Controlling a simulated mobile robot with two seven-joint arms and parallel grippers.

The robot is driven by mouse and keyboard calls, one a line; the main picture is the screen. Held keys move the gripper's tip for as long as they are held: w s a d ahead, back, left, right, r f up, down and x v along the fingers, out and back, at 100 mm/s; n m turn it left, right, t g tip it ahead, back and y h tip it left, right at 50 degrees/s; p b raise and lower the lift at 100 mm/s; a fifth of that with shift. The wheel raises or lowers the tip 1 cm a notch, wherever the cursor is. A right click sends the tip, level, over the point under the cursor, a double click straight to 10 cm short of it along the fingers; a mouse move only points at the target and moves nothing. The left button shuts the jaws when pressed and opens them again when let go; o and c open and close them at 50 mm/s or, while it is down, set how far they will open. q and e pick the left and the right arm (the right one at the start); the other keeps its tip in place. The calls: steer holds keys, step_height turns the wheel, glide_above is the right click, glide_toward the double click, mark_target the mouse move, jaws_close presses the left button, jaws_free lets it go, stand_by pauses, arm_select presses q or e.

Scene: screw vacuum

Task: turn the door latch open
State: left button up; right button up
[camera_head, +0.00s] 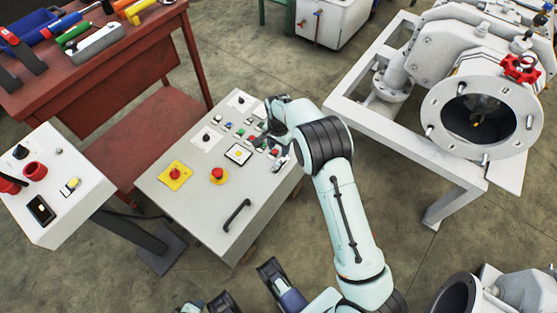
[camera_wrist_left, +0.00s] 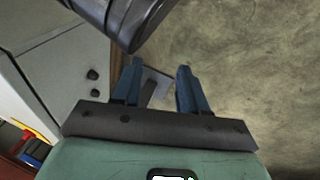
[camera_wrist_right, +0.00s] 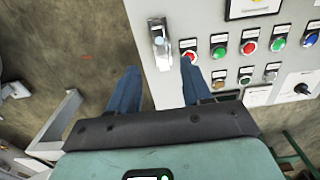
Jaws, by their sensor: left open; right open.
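The door latch (camera_wrist_right: 158,42) is a small chrome fitting at the edge of the light grey control cabinet (camera_wrist_right: 142,14). It stands beside the coloured buttons in the right wrist view. My right gripper (camera_wrist_right: 160,72) is open, with its two blue fingers apart. In that view the latch lies ahead of the gap between the fingertips; I cannot tell whether they touch it. In the head view my right arm reaches over the cabinet's right edge and partly hides this area. My left gripper (camera_wrist_left: 155,80) is open and empty, with floor and a cabinet side ahead of it.
The cabinet panel carries a red emergency button (camera_head: 217,174) and a black bar handle (camera_head: 237,215). A red workbench (camera_head: 90,75) with tools stands at the upper left. A white frame (camera_head: 415,140) with a vacuum chamber (camera_head: 480,115) stands at the right.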

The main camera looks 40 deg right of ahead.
glide_above(279, 163)
step_height(279, 163, down, 4)
steer(key=shift+a+f+b, duration=0.15)
steer(key=shift+b, duration=0.25)
step_height(279, 163, down, 4)
steer(key=shift+r+b, duration=0.25)
steer(key=shift+b, duration=0.2)
arm_select(q)
steer(key=f, duration=0.1)
steer(key=a+f, duration=0.1)
steer(key=f, duration=0.1)
steer(key=shift+s+a+f, duration=0.1)
steer(key=shift+a, duration=0.05)
arm_select(e)
steer(key=shift+f, duration=0.4)
jaws_close()
